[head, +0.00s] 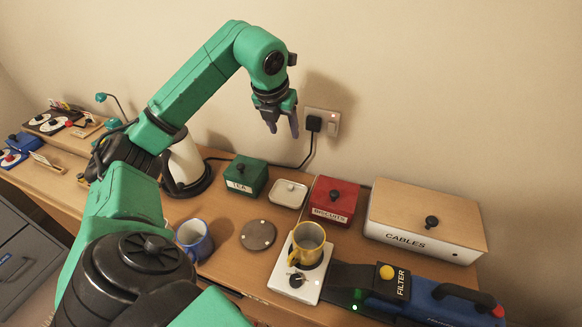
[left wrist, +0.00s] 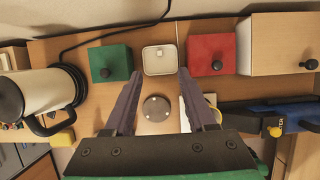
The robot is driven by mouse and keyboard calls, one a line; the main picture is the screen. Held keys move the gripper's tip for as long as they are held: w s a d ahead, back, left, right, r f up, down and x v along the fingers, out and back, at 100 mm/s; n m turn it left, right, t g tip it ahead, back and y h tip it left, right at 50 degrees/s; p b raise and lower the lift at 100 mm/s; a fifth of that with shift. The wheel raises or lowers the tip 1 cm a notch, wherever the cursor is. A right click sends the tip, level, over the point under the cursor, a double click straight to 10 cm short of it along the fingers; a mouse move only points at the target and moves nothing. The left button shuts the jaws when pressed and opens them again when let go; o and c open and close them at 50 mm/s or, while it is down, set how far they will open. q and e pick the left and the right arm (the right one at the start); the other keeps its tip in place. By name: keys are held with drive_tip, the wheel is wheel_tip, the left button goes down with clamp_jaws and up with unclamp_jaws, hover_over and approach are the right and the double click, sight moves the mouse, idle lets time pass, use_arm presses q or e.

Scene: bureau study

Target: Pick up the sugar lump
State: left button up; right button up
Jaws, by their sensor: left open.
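The sugar lump (left wrist: 159,52) is a small pale cube in a shallow white square dish (left wrist: 151,68). In the head view the dish (head: 280,199) sits on the desk between the green TEA box and the red BISCUITS box, and the lump (head: 290,187) is a tiny pale spot in it. My left gripper (head: 283,128) is raised well above the desk, pointing down, open and empty. In the left wrist view its spread fingers (left wrist: 161,76) frame the near side of the dish, apart from it. My right gripper is not in view.
The TEA box (head: 246,172) and BISCUITS box (head: 333,196) flank the dish closely. A round grey disc (head: 258,235), a blue mug (head: 193,238) and a yellow mug (head: 307,240) on a white plate stand nearer. A plug and socket (head: 322,121) are on the wall behind.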

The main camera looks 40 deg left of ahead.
use_arm(q)
drive_tip(key=b, duration=1.1)
hover_over(290, 187)
drive_tip(key=s+d, duration=0.3)
drive_tip(key=s, duration=0.3)
wheel_tip(290, 187, down, 12)
drive_tip(key=f, duration=0.1)
drive_tip(key=x, duration=0.4)
drive_tip(key=p+x, duration=0.1)
drive_tip(key=x, duration=0.4)
drive_tip(key=a+p+x, duration=0.1)
drive_tip(key=x, duration=0.4)
drive_tip(key=shift+w+f, duration=0.1)
drive_tip(key=shift+w, duration=0.1)
clamp_jaws()
